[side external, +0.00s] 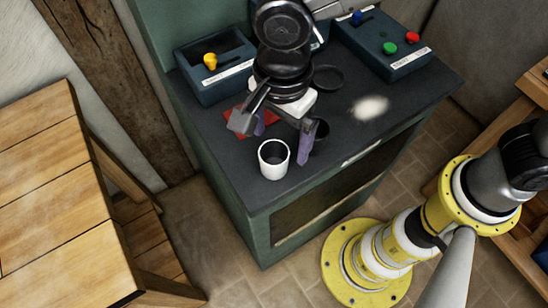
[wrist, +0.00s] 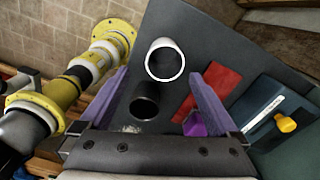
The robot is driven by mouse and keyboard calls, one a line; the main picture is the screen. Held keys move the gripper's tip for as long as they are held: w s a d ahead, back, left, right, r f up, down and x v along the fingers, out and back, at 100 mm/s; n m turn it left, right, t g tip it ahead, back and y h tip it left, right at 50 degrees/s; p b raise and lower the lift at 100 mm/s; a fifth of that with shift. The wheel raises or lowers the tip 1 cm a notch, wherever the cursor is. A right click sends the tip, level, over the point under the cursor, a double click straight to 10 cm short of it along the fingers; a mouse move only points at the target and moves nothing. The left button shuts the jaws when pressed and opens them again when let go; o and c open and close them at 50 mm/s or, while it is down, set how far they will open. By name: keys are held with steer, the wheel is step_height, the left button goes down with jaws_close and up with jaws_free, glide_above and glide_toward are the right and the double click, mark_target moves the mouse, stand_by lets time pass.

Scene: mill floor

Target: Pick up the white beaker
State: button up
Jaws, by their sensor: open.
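The white beaker (side external: 273,161) stands upright near the front left corner of the dark counter top (side external: 395,92). In the wrist view the white beaker (wrist: 165,61) shows its open mouth just beyond the fingertips. My gripper (side external: 281,147) is open, with its purple fingers apart above the counter, behind the beaker in the side view. In the wrist view my gripper (wrist: 160,75) has nothing visibly held between its fingers. A black cup (side external: 320,133) stands beside the right finger, partly hidden by it. The black cup (wrist: 145,103) also shows in the wrist view, nearer than the beaker.
A red sheet (wrist: 217,84) lies on the counter, with a small purple object (wrist: 194,124) near it. A box with a yellow knob (side external: 209,61) stands at the back left, and one with coloured knobs (side external: 385,50) at the back right. The counter's front edge is close to the beaker.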

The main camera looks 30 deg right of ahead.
mark_target(273, 154)
steer(key=f, duration=0.2)
steer(key=a+f, duration=0.1)
steer(key=f, duration=0.2)
steer(key=shift+w, duration=0.1)
steer(key=shift+c, duration=0.2)
jaws_close()
steer(key=shift+r, duration=0.15)
